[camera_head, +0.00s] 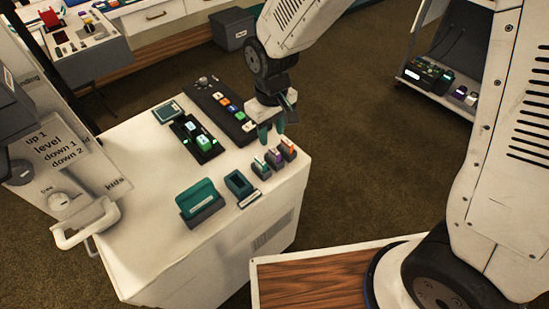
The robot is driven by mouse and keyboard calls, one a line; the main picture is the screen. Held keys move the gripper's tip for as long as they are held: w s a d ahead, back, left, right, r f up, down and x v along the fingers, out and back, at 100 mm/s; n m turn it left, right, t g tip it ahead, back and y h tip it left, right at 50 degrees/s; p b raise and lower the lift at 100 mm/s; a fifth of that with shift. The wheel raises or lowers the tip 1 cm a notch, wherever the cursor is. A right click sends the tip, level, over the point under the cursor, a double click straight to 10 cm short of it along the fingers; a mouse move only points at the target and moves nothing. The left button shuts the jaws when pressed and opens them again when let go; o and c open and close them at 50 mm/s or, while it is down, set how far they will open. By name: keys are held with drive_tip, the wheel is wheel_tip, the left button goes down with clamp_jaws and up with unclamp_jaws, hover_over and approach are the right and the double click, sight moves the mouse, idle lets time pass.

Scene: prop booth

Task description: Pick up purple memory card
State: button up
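The purple memory card (275,158) is small and stands in a row on the white cabinet top (160,240). It sits between a teal-and-white card (261,167) on its left and an orange card (288,149) on its right, each with a dark grey lower part. My gripper (272,139) points down above and just behind this row. Its two teal fingers are apart, with nothing seen between them. The fingers appear clear of the cards, but the exact height gap is hard to tell.
A teal open box (241,186), a larger teal-and-grey block (201,202), a black unit with green keys (197,138) and a long dark button panel (222,107) share the top. A cart (440,99) at right holds small devices, one purplish. The cabinet's front left top is clear.

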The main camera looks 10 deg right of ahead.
sight(274, 150)
drive_tip(key=f, duration=0.6)
drive_tip(key=shift+s+d+f, duration=0.1)
drive_tip(key=shift+d+f, duration=0.2)
drive_tip(key=shift+f, duration=0.1)
clamp_jaws()
